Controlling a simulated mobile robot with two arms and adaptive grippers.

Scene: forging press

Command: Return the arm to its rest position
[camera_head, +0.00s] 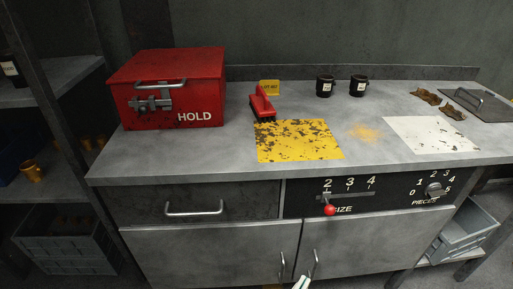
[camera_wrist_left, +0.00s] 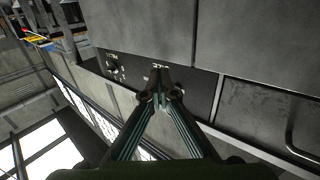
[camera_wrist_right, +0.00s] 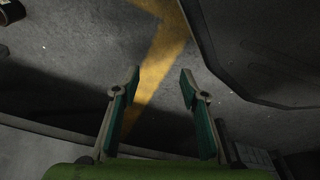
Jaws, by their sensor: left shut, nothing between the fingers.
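The tip of my left gripper (camera_head: 301,284) shows at the bottom edge of the head view, in front of the cabinet doors and below the size slider. In the left wrist view my left gripper (camera_wrist_left: 160,92) is shut, its fingertips together with nothing between them. The dark control panel (camera_wrist_left: 205,88) is behind it there. My right gripper (camera_wrist_right: 160,82) shows only in the right wrist view. It is open and empty above a grey floor with a yellow stripe (camera_wrist_right: 158,55).
The workbench (camera_head: 230,155) holds a red HOLD box (camera_head: 150,105), a red brush (camera_head: 262,105), two black cups (camera_head: 325,87) and a yellow patch (camera_head: 298,140). The size slider's red knob (camera_head: 329,210) stands under 2. A drawer handle (camera_head: 194,208) and door handles (camera_head: 314,263) protrude.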

